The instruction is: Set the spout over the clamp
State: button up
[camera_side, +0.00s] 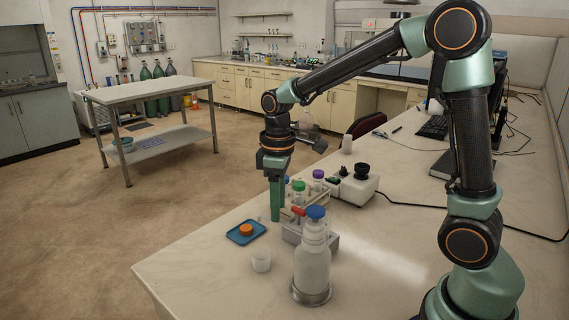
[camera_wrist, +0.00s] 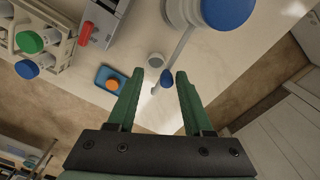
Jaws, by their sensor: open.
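My gripper (camera_side: 276,198) points down over the bench's left part, beside the tube rack; its green fingers are open and empty in the wrist view (camera_wrist: 159,74). A white bottle (camera_side: 312,266) with a blue cap (camera_side: 316,213) stands on a round base at the front. In the wrist view a thin pale spout (camera_wrist: 182,46) runs from beside the blue cap (camera_wrist: 228,10) to a blue tip (camera_wrist: 167,78), which appears between the fingertips; contact cannot be told. A grey block with a red lever (camera_side: 299,211), possibly the clamp, stands behind the bottle; the lever also shows in the wrist view (camera_wrist: 85,32).
A small white cup (camera_side: 261,260) and a blue tray (camera_side: 235,232) with an orange cap (camera_side: 246,229) lie near the bench's left edge. A rack holds tubes with green (camera_side: 298,186) and purple caps. A white instrument (camera_side: 352,187) stands behind.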

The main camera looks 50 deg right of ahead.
jog(key=shift+f, duration=0.1)
grip_shut()
jog(key=shift+w, duration=0.15)
dwell(1.3)
